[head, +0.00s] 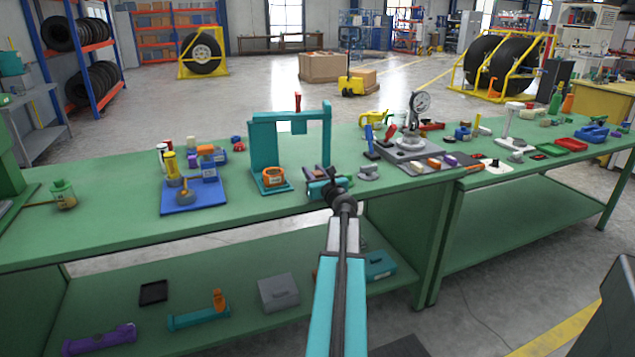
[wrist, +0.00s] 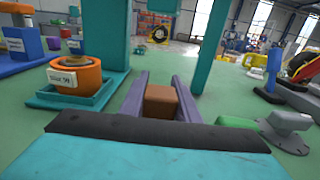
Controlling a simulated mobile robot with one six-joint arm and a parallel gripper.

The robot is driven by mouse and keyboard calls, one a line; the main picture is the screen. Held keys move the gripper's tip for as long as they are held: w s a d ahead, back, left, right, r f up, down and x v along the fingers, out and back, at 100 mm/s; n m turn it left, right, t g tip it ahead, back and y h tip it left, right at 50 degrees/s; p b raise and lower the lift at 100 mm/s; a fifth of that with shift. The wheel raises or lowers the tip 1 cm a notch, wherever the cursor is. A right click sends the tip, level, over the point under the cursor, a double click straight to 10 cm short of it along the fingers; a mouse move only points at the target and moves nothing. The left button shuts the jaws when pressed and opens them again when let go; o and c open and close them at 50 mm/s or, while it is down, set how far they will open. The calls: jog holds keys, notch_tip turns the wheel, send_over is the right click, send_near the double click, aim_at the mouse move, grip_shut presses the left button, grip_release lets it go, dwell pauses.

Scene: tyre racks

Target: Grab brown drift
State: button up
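A brown block (wrist: 161,103), which I take to be the brown drift, shows in the wrist view between the two purple-grey fingers of my gripper (wrist: 160,82). It nearly fills the space between them. I cannot tell whether both fingers press on it. Its lower part is hidden behind the dark edge of my gripper. In the head view my gripper (head: 326,186) is at the front edge of the green bench (head: 110,215), just right of a teal arch stand. The block cannot be made out clearly there.
The teal arch stand (head: 263,145) is close on the left, with an orange ring (head: 273,177) on its base. A grey round-based part (head: 368,173) lies close on the right. A dial gauge stand (head: 412,125) stands further right.

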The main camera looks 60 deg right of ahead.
aim_at(314, 174)
jog(key=c, duration=0.6)
jog(key=shift+r, duration=0.15)
jog(key=shift+r+p, duration=0.5)
jog(key=shift+r, duration=1.05)
jog(key=s+a, duration=0.2)
jog(key=a, duration=0.1)
jog(key=s+a, duration=0.2)
jog(key=a, duration=0.1)
jog(key=s+a+r, duration=0.1)
jog(key=s+a, duration=0.1)
jog(key=a, duration=0.1)
jog(key=shift+s, duration=0.1)
jog(key=shift+f+b, duration=0.1)
jog(key=shift+b, duration=0.95)
jog(key=b, duration=0.3)
jog(key=a+b, duration=0.1)
jog(key=b, duration=0.2)
jog(key=shift+s, duration=0.25)
jog(key=shift+s+a+b, duration=0.2)
jog(key=shift+a+b, duration=0.05)
jog(key=shift+b, duration=0.95)
